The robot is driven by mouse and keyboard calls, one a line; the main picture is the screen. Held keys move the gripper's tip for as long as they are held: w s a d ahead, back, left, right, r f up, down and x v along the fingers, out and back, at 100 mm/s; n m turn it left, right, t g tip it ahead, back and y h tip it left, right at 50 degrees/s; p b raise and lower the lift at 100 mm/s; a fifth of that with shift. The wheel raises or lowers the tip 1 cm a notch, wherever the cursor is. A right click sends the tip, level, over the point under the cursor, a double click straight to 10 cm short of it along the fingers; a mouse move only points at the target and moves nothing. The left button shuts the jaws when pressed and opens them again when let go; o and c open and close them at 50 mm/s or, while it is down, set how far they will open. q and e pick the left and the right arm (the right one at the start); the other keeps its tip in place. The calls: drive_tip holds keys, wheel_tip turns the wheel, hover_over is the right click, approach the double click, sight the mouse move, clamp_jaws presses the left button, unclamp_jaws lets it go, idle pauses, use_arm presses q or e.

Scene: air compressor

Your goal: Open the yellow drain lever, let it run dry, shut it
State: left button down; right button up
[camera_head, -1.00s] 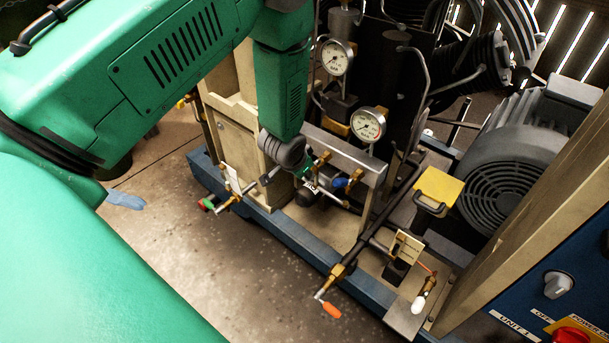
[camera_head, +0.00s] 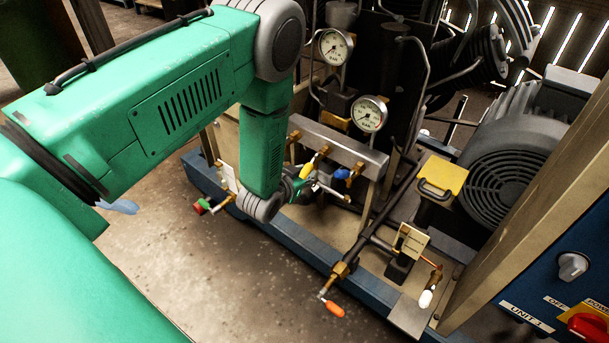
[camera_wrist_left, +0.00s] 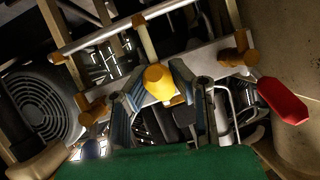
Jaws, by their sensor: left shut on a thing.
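The yellow drain lever (camera_head: 315,162) is on the brass valve row under the gauges. In the left wrist view the yellow lever (camera_wrist_left: 160,80) shows close up, between the two grey fingers. My left gripper (camera_head: 308,184) reaches it from the left in the head view and is shut on it; its fingertips (camera_wrist_left: 156,84) are on either side of the lever. Part of the lever and the valve body behind it are hidden by the gripper. I cannot see any running water. My right gripper is in neither view.
A blue lever (camera_head: 343,173) is close on the right of the gripper. A red handle (camera_wrist_left: 283,101) is at right in the wrist view. An orange-tipped lever (camera_head: 333,309) sticks out at the front. Two gauges (camera_head: 369,114) stand above. The floor (camera_head: 235,260) in front is clear.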

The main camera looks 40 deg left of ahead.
use_arm(q)
drive_tip(key=shift+s+f, duration=0.25)
drive_tip(key=shift+f, duration=0.1)
drive_tip(key=c, duration=1.4)
unclamp_jaws()
drive_tip(key=shift+o, duration=0.2)
drive_tip(key=shift+w+r, duration=0.1)
drive_tip(key=shift+r, duration=0.05)
drive_tip(key=v, duration=1.2)
